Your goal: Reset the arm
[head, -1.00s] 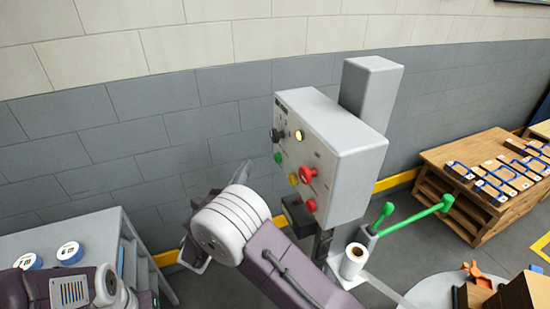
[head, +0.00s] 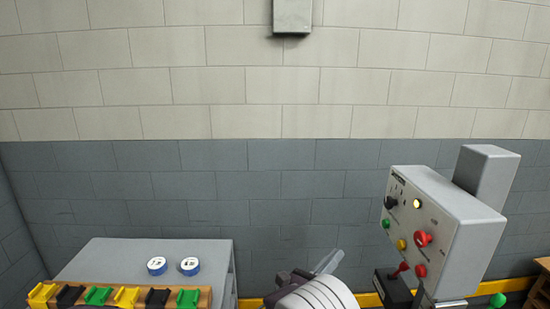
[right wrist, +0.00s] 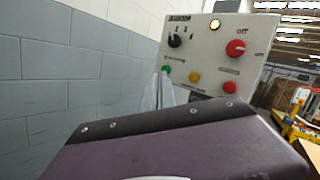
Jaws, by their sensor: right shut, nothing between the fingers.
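My right gripper (head: 328,262) shows at the bottom of the head view, left of the control box, with its pale arm link in front. In the right wrist view its thin, pale fingers (right wrist: 158,90) are together with nothing between them. The grey control box (head: 470,230) stands at the right of the head view, with a black knob, a lit yellow lamp and red, yellow and green buttons. The box's face (right wrist: 205,55) fills the upper right of the right wrist view, behind the fingers. Whether they touch it cannot be told. My left gripper is out of view.
A grey table (head: 110,258) at the lower left bears two blue-and-white round pieces (head: 157,265) (head: 189,265). In front is a wooden rack (head: 207,299) of yellow, black and green pieces. A block wall (head: 280,120) stands behind. A green handle tip (head: 497,300) shows at the lower right.

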